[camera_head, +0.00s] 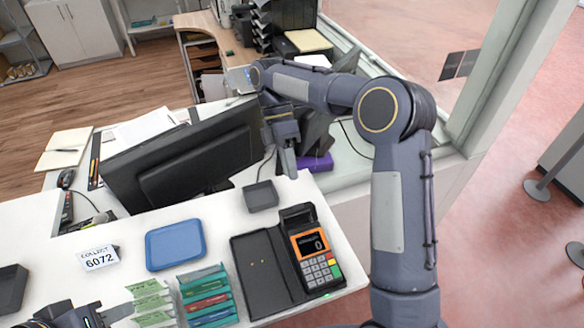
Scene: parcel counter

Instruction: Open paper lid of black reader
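The black card reader (330,284) lies on the white counter, with an orange frame around its screen, which shows 0, and a keypad below. Its paper lid (296,212) is the dark part at the reader's far end. I cannot tell whether it is shut or slightly raised. My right gripper (289,170) hangs above the counter beyond the reader, apart from the lid, fingers pointing down. It is seen nearly edge-on, so its opening is unclear. My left gripper (118,312) is at the bottom left edge, partly cut off, near the green packets.
A black folder (256,262) lies left of the reader. A small dark tray (261,196) sits beyond it. A blue tray (175,245), packets in a teal rack (207,297) and a "COLLECT 6072" card (98,258) stand further left. A monitor (185,160) stands behind.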

